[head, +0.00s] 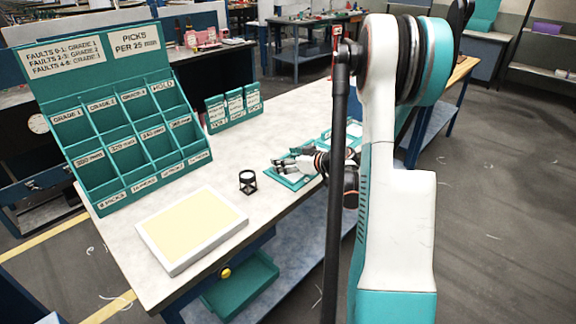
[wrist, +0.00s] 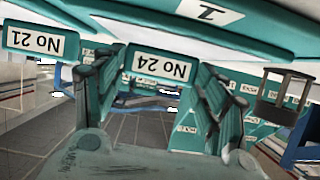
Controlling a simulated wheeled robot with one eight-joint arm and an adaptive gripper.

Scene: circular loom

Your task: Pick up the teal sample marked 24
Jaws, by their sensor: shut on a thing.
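The teal sample marked 24 (wrist: 162,66) shows upside down in the wrist view, with its white "No 24" label between the two fingers of my gripper (wrist: 157,80). My gripper is shut on this sample. In the head view my gripper (head: 294,165) is over the worktable beside a teal tray (head: 284,181). The sample cannot be made out there, and my arm hides part of the area. A teal sample marked 21 (wrist: 38,42) shows to the left in the wrist view, apart from the fingers.
A teal pigeonhole rack (head: 130,120) stands at the table's left back, with a small labelled card rack (head: 233,107) behind. A black magnifier (head: 247,181) and a pale light panel (head: 190,228) are on the table (head: 285,110). Bare table lies around the magnifier.

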